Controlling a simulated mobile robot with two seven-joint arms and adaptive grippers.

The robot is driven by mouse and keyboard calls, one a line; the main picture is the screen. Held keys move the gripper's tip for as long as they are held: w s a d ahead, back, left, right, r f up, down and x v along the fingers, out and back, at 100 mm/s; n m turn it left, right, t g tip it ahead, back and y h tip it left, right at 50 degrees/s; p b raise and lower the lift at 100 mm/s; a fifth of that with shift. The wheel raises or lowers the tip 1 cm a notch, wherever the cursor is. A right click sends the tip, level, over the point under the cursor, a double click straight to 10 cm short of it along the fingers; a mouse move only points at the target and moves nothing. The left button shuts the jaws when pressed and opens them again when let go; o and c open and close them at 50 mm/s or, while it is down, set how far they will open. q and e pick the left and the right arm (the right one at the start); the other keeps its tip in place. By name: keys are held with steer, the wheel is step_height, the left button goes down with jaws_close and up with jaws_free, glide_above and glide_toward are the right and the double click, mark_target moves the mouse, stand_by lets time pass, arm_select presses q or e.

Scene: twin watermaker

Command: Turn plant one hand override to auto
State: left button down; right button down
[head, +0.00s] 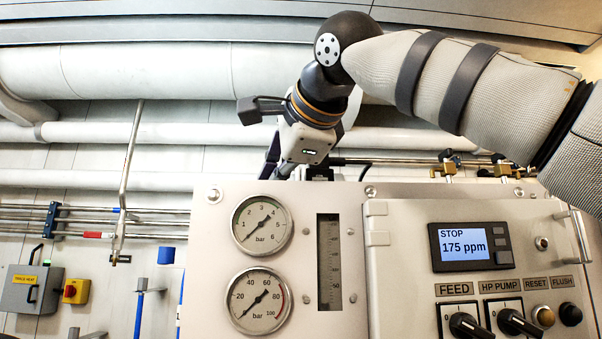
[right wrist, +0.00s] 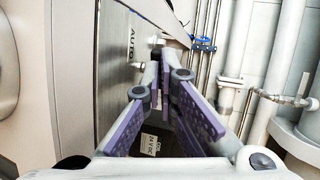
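The watermaker panel (head: 345,200) stands in front of me. My right arm reaches over it from the right, and its hand drops behind the panel's top edge, so the fingertips are hidden in the head view. In the right wrist view my right gripper (right wrist: 166,75) has purple-padded fingers with a narrow gap between them. They point along a grey side face (right wrist: 112,65) bearing the word AUTO (right wrist: 131,44). A small dark part (right wrist: 157,42) shows just beyond the fingertips; I cannot tell whether it is the override or whether they touch it. My left gripper is not in view.
Pressure gauges (head: 261,224), a display (head: 471,246) reading STOP and 175 ppm, and FEED (head: 465,325) and HP PUMP (head: 512,322) knobs are on the front. A 24 V DC label (right wrist: 150,145) shows below the fingers. Pipes (right wrist: 275,60) run close on the right.

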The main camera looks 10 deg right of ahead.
steer(key=shift+a+f, duration=0.15)
steer(key=shift+a, duration=0.2)
stand_by(1.2)
